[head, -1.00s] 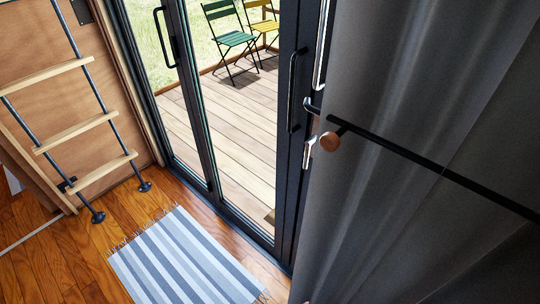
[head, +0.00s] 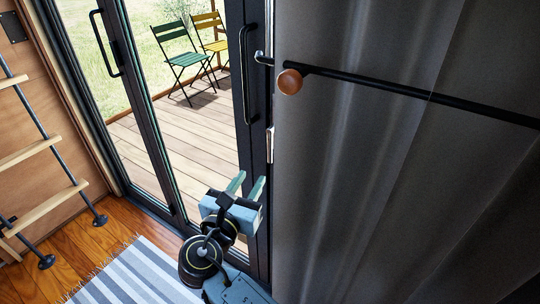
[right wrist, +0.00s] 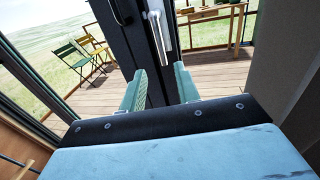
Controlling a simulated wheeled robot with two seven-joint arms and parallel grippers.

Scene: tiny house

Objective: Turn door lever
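The silver door lever (right wrist: 157,36) hangs from a pale plate on the dark door frame in the right wrist view, ahead of my fingers. In the head view a silver piece (head: 269,146) shows on the frame beside the curtain, seen edge-on. My right gripper (head: 246,184) is open and empty, with its teal fingers pointing up and forward, below that silver piece. In the right wrist view its fingertips (right wrist: 160,75) are spread apart, with the lever above and beyond the gap, not touched. My left gripper is not in view.
A grey curtain (head: 370,180) hangs close on the right, with a black rod and wooden knob (head: 289,82). Black pull handles (head: 246,75) are on the glass doors. A ladder (head: 50,150) stands left. A striped rug (head: 135,275) lies on the floor. Chairs (head: 178,58) stand outside.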

